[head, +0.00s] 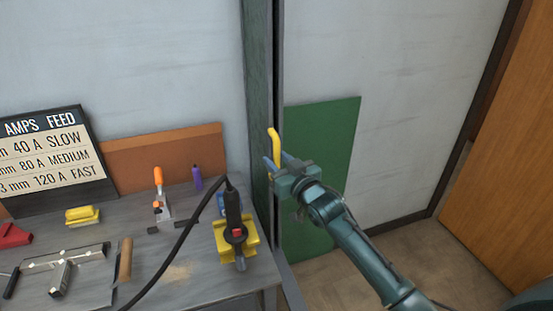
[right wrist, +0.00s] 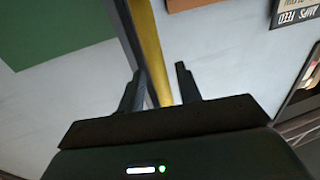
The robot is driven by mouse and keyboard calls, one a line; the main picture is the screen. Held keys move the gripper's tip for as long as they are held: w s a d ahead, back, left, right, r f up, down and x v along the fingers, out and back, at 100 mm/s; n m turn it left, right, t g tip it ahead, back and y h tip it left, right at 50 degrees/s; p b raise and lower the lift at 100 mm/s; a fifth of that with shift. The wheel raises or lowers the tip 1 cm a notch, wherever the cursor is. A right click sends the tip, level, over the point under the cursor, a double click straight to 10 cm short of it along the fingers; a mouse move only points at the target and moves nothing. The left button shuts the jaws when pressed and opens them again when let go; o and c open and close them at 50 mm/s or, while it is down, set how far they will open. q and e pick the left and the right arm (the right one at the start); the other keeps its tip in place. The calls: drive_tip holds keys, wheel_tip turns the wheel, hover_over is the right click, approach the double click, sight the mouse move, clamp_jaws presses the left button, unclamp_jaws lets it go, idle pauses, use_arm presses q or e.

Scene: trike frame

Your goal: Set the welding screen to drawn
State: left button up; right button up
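A yellow handle (head: 273,147) stands upright beside a dark post at the bench's right end. My right gripper (head: 272,168) is at this handle, its arm coming from the lower right. In the right wrist view the yellow bar (right wrist: 151,50) runs between the two fingers of my right gripper (right wrist: 161,80), with a visible gap on its right side; the fingers look open around it. A narrow dark green strip (head: 259,90), perhaps the welding screen gathered up, runs along the post. A flat green panel (head: 335,135) shows behind, against the wall. My left gripper is not in view.
Floor is clear at right, towards a wooden door (head: 510,180).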

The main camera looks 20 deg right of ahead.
drive_tip(key=shift+w+a, duration=0.15)
drive_tip(key=shift+w, duration=0.35)
clamp_jaws()
